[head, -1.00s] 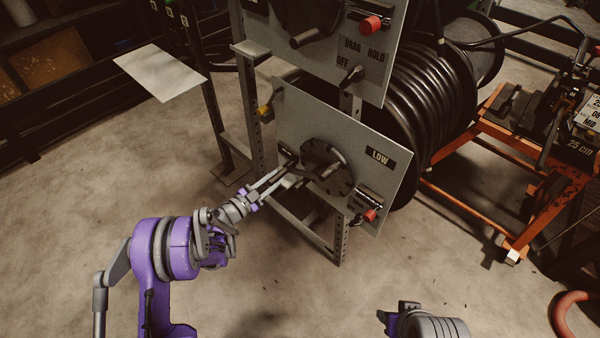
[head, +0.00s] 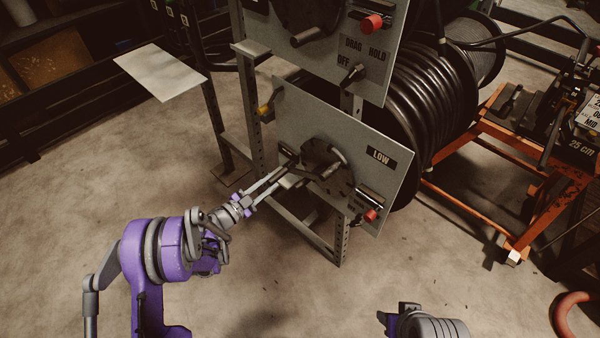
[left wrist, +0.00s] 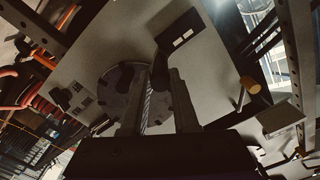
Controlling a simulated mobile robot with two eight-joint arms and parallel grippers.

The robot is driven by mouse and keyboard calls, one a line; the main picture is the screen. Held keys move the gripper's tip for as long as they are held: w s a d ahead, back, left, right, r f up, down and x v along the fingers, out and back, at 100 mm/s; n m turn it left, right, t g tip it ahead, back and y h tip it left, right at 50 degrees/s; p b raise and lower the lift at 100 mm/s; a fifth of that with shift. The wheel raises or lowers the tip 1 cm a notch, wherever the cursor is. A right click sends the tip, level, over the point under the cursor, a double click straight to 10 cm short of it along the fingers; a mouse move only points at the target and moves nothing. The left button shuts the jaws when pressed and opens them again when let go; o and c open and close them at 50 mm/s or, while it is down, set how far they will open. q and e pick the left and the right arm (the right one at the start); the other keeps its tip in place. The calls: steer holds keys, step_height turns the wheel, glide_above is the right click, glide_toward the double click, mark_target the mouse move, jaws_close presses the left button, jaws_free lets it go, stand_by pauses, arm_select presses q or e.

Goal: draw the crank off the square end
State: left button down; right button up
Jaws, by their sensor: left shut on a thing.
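The crank (head: 330,172) is a dark grey bar at the round dark disc (head: 341,184) on the lower panel marked LOW. My left gripper (head: 304,171) reaches up from the lower left, its two long fingers shut on the crank in front of the disc. In the left wrist view the fingers (left wrist: 160,88) stand either side of a ridged grey part, with the disc (left wrist: 112,88) behind. The square end is hidden, and I cannot tell whether the crank still touches it. My right gripper is not in view; only part of my right arm shows.
The lower panel (head: 290,103) hangs on a steel frame (head: 340,234). Above it is a second panel with a red knob (head: 371,25). A black hose reel (head: 440,95) stands behind, and an orange cart (head: 520,205) at right. The floor in front is clear.

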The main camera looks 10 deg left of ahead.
arm_select(q)
steer(key=shift+s+a, duration=0.25)
steer(key=shift+s, duration=0.05)
steer(key=shift+b+v, duration=0.3)
steer(key=shift+v, duration=1.15)
steer(key=c, duration=1.1)
jaws_free()
